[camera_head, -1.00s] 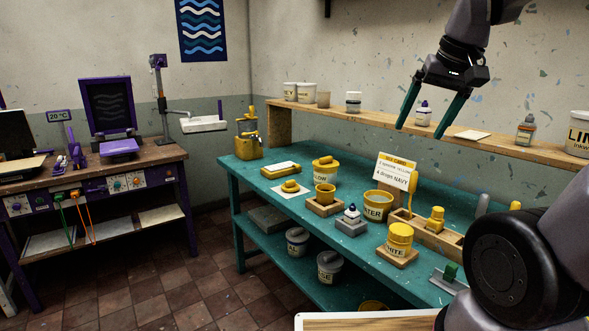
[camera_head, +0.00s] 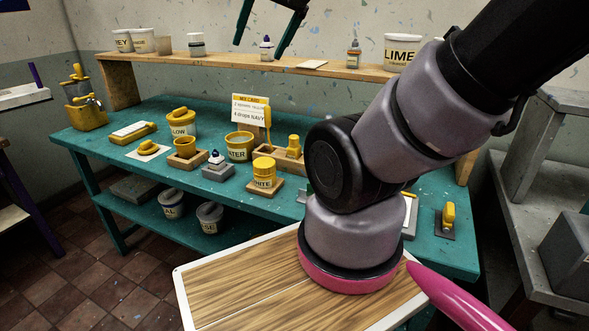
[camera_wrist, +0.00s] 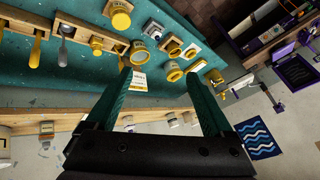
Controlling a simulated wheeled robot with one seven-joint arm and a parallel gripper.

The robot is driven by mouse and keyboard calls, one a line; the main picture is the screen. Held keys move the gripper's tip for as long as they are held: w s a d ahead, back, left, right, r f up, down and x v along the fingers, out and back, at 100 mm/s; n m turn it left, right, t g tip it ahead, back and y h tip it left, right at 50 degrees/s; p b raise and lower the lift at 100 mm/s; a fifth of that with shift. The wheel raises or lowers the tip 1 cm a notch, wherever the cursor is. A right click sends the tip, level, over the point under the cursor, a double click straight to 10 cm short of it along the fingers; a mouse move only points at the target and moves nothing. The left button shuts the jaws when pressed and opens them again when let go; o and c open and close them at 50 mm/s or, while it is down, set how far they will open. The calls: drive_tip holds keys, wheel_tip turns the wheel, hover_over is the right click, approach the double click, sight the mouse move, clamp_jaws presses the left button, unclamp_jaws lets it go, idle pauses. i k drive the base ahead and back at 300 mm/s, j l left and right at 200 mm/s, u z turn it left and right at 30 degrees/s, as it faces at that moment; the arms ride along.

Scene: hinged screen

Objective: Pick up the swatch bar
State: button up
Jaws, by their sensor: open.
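I cannot tell for certain which thing is the swatch bar. A yellow-handled tool on a dark plate (camera_head: 447,221) lies at the right end of the teal table in the head view. A yellow block with a white top (camera_head: 133,132) lies at the table's left. My gripper (camera_head: 259,50) is open and empty, up by the wall shelf and well above the table, partly cut off by the top edge. In the wrist view its two teal fingers (camera_wrist: 160,75) are apart with nothing between them.
The teal table (camera_head: 95,139) holds yellow tubs, a WATER tub (camera_head: 239,146), a WHITE jar (camera_head: 264,173) and a card (camera_head: 250,108). A wooden shelf (camera_head: 330,70) with jars runs behind. My arm hides part of the table's right. Grey shelving (camera_head: 548,150) stands at right.

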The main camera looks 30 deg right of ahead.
sight(448, 215)
drive_tip(key=k+j+z, duration=0.15)
drive_tip(key=k, duration=0.3)
drive_tip(key=z, duration=2.2)
